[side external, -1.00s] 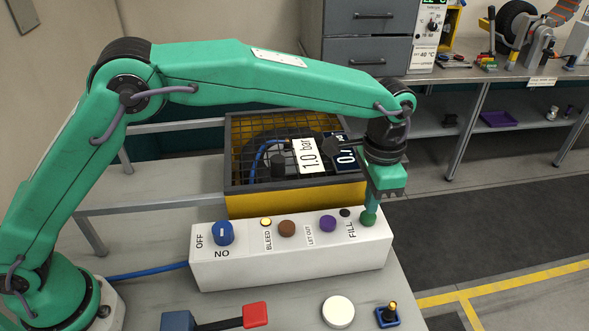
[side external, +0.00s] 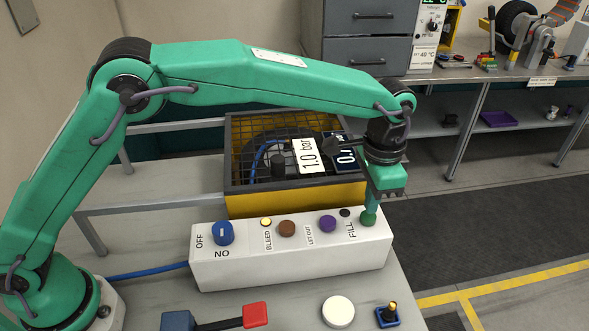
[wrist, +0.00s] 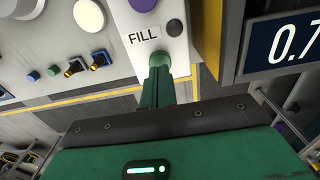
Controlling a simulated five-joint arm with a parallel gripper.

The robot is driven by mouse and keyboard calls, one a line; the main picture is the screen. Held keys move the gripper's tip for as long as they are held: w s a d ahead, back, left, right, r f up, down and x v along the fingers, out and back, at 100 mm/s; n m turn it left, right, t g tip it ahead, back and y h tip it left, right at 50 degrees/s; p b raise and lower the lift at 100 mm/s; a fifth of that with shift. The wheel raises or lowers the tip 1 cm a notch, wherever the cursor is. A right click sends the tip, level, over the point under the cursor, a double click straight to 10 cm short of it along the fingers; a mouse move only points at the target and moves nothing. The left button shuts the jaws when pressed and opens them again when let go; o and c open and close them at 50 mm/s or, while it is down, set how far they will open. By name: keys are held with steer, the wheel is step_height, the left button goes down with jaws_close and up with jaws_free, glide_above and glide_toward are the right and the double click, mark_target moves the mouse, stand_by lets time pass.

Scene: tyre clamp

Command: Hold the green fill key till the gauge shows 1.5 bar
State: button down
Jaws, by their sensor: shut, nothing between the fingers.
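The green fill key (side external: 368,219) is at the right end of the white control box (side external: 290,262), beside the FILL label. My gripper (side external: 371,206) is shut and empty, pointing down with its tips at the key. They look to be touching it; I cannot tell how far the key is pressed. In the wrist view my gripper (wrist: 160,70) hides most of the key. The dark gauge display (wrist: 283,42) reads 0.7, cut off at the picture's edge. In the side view the gauge (side external: 343,155) is partly hidden by my arm. A white card (side external: 308,156) beside it reads 1.0 bar.
The box also carries a blue knob (side external: 223,233), a lit yellow lamp (side external: 266,222), a brown BLEED button (side external: 287,229), a purple LET OUT button (side external: 328,223) and a dark lamp (side external: 345,213). A yellow caged unit (side external: 240,204) stands behind. A red-ended lever (side external: 256,315) lies in front.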

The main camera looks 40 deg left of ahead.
mark_target(368, 218)
steer(key=shift+f, duration=1.15)
stand_by(6.8)
